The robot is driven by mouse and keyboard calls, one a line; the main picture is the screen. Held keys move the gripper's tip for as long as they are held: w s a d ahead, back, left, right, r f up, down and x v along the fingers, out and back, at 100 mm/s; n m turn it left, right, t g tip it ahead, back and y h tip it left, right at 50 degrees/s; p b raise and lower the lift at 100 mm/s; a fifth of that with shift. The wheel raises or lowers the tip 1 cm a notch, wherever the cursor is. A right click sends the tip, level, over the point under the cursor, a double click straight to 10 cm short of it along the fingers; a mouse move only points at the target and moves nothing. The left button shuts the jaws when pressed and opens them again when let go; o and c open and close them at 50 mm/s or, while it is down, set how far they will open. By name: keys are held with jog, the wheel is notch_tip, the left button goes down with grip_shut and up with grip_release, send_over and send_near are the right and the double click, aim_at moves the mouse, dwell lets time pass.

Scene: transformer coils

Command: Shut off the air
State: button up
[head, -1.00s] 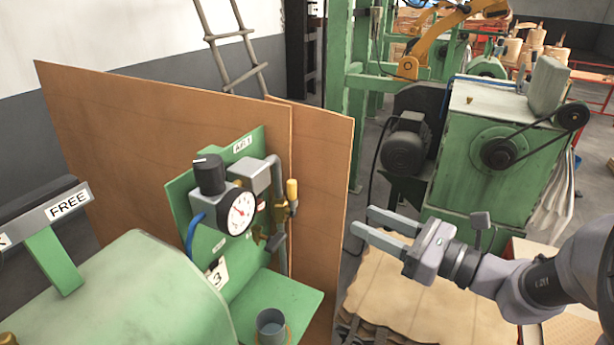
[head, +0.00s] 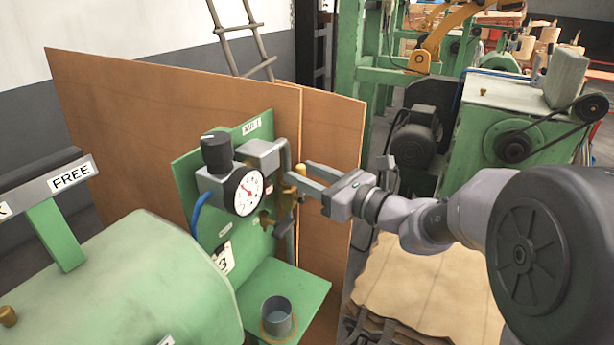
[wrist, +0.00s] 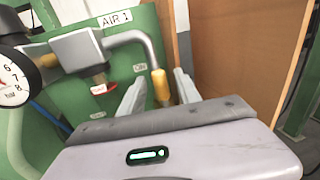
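In the wrist view the yellow handle (wrist: 160,88) shows between my two fingers, with a narrow gap on each side. My gripper (head: 303,177) is open around the handle and holds nothing. My gripper body hides the handle's lower end in the wrist view. The round pressure gauge (head: 244,191), with its black knob (head: 216,151), is left of the valve. Its needle is too small to read surely.
A bent grey pipe (wrist: 130,38) runs above the handle. Brown boards (head: 330,150) stand close behind the panel. A green shelf with a grey cup (head: 277,316) juts out below. A green machine (head: 470,130) stands to the right.

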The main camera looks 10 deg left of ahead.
jog(key=shift+c, duration=0.2)
grip_shut()
dwell(1.1)
